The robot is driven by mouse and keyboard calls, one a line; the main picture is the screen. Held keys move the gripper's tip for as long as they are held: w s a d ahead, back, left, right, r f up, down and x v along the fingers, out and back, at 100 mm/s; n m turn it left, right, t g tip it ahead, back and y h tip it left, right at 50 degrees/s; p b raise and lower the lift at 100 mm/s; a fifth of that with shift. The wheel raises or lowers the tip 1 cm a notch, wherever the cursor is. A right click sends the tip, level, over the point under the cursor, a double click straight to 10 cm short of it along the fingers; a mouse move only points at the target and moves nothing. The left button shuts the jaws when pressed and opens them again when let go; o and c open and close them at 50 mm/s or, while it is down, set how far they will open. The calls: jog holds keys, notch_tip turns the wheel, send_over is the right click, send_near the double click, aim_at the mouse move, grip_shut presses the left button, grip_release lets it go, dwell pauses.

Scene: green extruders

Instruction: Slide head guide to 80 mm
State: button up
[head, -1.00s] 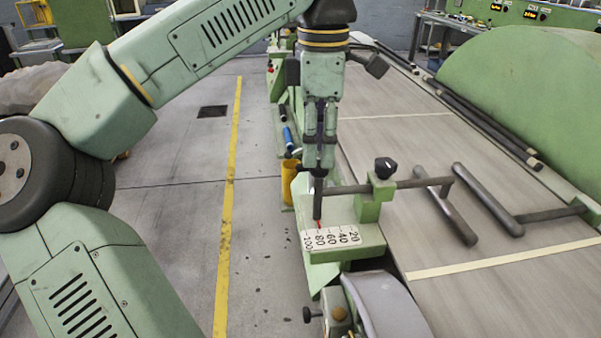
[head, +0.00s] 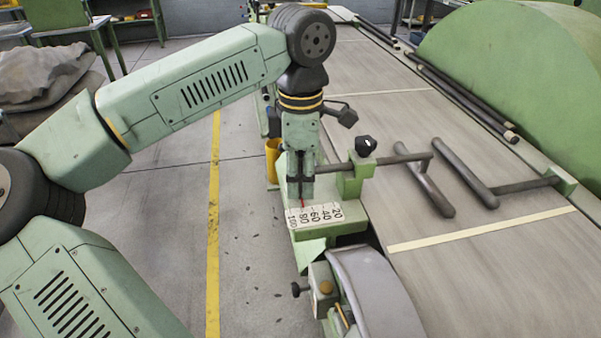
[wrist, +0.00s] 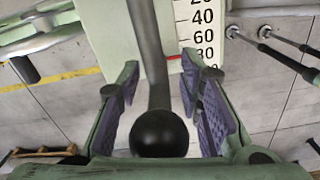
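The head guide is a dark horizontal bar (head: 400,158) through a green block with a black knob (head: 365,145). Its left end, below my gripper, is largely hidden. The white scale (head: 325,214) reads 20 to 100 from right to left. A red pointer (head: 301,203) stands about at the 80 mark; the wrist view shows the pointer (wrist: 173,57) beside 80 too. My gripper (head: 300,192) is over the bar's left end. In the wrist view my gripper (wrist: 160,75) is open, its fingers either side of a grey rod with a black ball (wrist: 159,133), with gaps visible.
The grey table (head: 480,215) with a large green drum (head: 520,80) is to the right. Two dark angled bars lie over it, one of them (head: 465,172) separate from the guide. A yellow container (head: 272,160) stands behind my gripper. Open floor is left.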

jog(key=shift+c, duration=0.4)
grip_shut()
dwell(0.4)
